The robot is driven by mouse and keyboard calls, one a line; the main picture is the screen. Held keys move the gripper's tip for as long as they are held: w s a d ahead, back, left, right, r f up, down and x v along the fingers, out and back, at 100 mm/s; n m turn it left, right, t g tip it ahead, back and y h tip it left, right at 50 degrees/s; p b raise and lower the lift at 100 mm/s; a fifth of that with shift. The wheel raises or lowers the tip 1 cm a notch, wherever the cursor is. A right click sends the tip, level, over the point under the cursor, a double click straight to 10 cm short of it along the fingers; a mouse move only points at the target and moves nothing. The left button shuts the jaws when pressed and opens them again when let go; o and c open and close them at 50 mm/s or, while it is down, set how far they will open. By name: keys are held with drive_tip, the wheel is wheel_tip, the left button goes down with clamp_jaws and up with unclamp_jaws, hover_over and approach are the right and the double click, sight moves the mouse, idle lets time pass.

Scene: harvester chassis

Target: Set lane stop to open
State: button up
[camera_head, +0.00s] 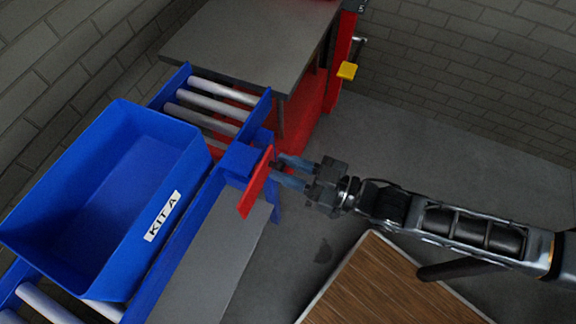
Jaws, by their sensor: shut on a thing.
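The lane stop shows as a flat red plate (258,183) at the right side of the blue roller lane (222,118), beside a small blue block (239,159). The plate stands on edge and slants from upper right to lower left. My gripper (278,171) comes in from the right, its blue-grey fingers reaching the plate's right side. The fingers are shut on the lane stop near its upper part; the exact grip point is partly hidden by the fingers. The blue bin (168,216) labelled KIT A sits on the rollers to the left.
A grey-topped table (250,40) on a red frame stands behind the lane, with a yellow piece (347,71) at its right. A grey shelf (215,265) runs along the lane's near side. A wooden top (385,285) lies below my arm. Floor is clear at right.

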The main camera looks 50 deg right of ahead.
clamp_jaws()
